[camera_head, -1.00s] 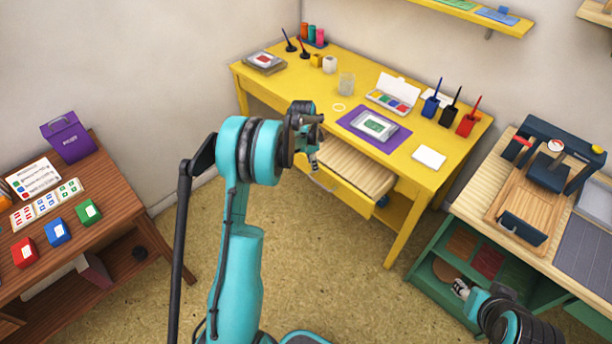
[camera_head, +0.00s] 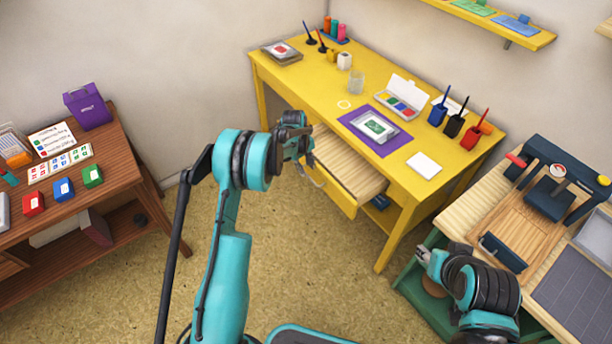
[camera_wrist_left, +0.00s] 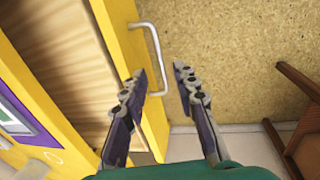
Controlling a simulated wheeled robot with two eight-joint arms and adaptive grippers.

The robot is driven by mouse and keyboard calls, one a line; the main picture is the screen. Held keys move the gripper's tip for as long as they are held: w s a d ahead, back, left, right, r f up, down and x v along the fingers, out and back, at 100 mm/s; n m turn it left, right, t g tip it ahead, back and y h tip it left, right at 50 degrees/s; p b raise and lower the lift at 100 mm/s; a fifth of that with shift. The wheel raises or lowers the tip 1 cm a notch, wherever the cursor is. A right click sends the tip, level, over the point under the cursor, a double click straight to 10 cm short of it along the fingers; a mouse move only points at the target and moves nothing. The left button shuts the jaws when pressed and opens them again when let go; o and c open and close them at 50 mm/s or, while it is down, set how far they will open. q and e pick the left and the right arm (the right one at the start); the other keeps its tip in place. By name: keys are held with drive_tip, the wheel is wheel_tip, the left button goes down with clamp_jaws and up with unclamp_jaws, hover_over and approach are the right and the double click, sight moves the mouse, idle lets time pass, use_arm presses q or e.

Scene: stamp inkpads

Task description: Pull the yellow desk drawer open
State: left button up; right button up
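The yellow desk (camera_head: 300,80) stands against the back wall. Its drawer (camera_head: 335,186) is pulled partly out, with the pale wooden inside showing. The silver handle (camera_head: 316,180) is on the drawer's front. It also shows in the left wrist view (camera_wrist_left: 154,45). My left gripper (camera_head: 306,160) is at the drawer front; in the left wrist view (camera_wrist_left: 161,72) its two fingers are apart, with the lower handle between the tips in the picture. Whether they touch it I cannot tell. My right gripper (camera_head: 424,256) is by the right-hand workbench, its fingers too small to judge.
A brown table (camera_head: 120,170) with colored inkpads stands at left. A workbench (camera_head: 455,215) with a wooden board stands at right, close to my right arm. The desk top holds a purple mat (camera_head: 392,145) and pen cups. Floor (camera_head: 300,260) before the drawer is clear.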

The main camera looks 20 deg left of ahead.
sight(309, 178)
use_arm(q)
drive_tip(key=f, duration=0.1)
drive_tip(key=f+b, duration=0.1)
drive_tip(key=f, duration=0.3)
drive_tip(key=shift+w+d+f, duration=0.1)
drive_tip(key=shift+w+d, duration=0.25)
drive_tip(key=shift+w, duration=0.05)
clamp_jaws()
